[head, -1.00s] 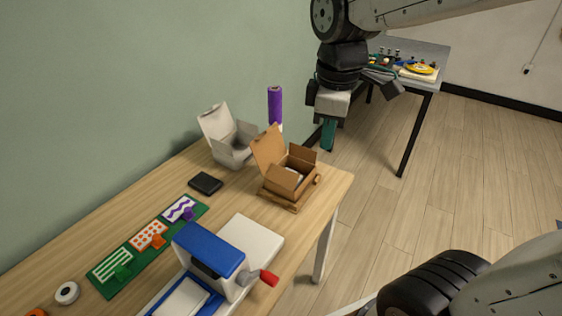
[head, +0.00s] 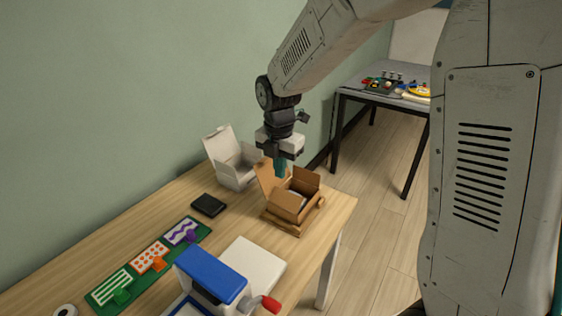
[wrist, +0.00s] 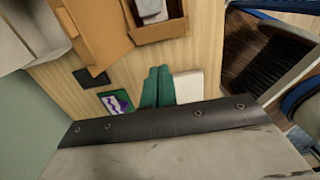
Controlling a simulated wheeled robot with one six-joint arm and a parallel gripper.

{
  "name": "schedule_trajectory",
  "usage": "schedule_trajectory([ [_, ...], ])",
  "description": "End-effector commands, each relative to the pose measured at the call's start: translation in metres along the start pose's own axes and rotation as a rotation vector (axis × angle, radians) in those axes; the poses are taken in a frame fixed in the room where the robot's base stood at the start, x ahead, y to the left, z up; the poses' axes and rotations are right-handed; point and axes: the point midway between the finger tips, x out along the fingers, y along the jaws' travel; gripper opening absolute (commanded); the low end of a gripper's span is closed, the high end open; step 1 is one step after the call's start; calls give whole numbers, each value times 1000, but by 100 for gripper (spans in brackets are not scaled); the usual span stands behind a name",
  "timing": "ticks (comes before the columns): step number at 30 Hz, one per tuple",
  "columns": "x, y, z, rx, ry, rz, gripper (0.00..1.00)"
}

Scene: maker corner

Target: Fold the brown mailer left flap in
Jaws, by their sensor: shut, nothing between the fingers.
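The brown mailer (head: 287,206) is an open cardboard box near the table's far right corner, with its flaps raised and something pale inside. Its tall brown lid (head: 264,180) stands up at the left, partly hidden behind my gripper. In the wrist view the mailer (wrist: 158,34) shows at the top, with a large brown panel (wrist: 97,35) to its left. My gripper (head: 280,176) is above the mailer's back left side, pointing down, fingers together and empty. The teal fingers also show in the wrist view (wrist: 158,86), below the mailer in the picture. I cannot tell whether they touch a flap.
A white open box (head: 234,174) stands behind and left of the mailer. A black wallet-like item (head: 208,205), a green board with stencil cards (head: 148,262) and a blue and white press (head: 212,275) with a red handle lie nearer. A grey table (head: 350,84) is at the back.

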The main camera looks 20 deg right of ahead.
Motion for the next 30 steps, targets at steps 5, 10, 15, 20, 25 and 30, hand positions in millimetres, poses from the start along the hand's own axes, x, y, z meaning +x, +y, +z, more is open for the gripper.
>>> schedule_trajectory([
  [5, 42, -1, -1, 1, 3, -5, 0],
  [10, 67, -1, 11, 4, 1, -2, 0],
  [15, 79, 0, 24, 3, 1, -1, 0],
  [20, 82, 0, 28, 2, 0, 0, 0],
  [25, 82, 0, 28, 2, 0, 0, 0],
  [30, 82, 0, 28, 0, 2, 0, 0],
])
